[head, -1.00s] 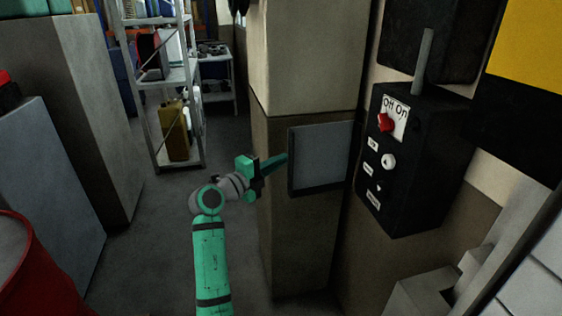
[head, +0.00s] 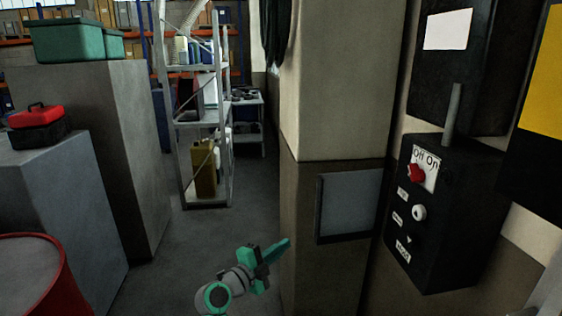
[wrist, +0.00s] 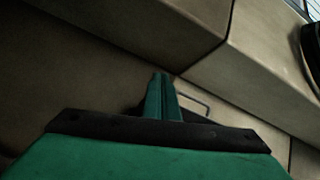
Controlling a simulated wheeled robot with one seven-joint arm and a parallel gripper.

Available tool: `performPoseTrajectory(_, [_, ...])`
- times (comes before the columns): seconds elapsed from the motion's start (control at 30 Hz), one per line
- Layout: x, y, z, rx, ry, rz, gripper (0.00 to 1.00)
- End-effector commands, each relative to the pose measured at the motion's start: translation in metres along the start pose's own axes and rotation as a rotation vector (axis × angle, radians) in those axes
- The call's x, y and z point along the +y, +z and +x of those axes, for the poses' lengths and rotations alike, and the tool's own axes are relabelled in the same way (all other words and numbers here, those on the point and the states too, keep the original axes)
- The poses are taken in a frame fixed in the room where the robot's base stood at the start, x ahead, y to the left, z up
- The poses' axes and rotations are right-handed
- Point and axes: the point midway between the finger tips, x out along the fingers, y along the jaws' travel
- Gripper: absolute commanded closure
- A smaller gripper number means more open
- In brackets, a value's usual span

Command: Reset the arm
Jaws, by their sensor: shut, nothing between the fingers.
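My gripper (head: 284,245) is green with a dark band, at the lower middle of the head view. It points up and to the right towards the lower part of the pillar. Its fingers are together with nothing between them. In the wrist view the closed fingers (wrist: 161,98) show in the middle, in front of a brownish wall surface. My arm bends at a grey and green joint at the bottom edge of the head view, and the rest of it is out of the picture.
A pillar (head: 335,90) with a grey framed panel (head: 350,205) stands close right of my gripper. A black control box (head: 445,215) with a red switch (head: 415,173) is further right. Left are a grey cabinet (head: 110,150), a red drum (head: 50,285) and a shelf (head: 203,120). The floor between is clear.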

Motion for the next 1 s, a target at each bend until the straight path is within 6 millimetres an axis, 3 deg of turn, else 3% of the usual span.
performPoseTrajectory(0.03, [0.026, 0.001, -0.003, -0.031, 0.0, -0.06, 1.0])
performPoseTrajectory(0.1, [0.057, 0.002, -0.008, -0.076, -0.005, -0.144, 1.0])
performPoseTrajectory(0.27, [0.125, 0.001, -0.025, -0.181, -0.023, -0.323, 1.0])
performPoseTrajectory(0.5, [0.215, -0.013, -0.068, -0.334, -0.069, -0.558, 1.0])
performPoseTrajectory(0.8, [0.304, -0.049, -0.141, -0.499, -0.154, -0.795, 1.0])
performPoseTrajectory(1.0, [0.344, -0.082, -0.199, -0.587, -0.223, -0.917, 1.0])
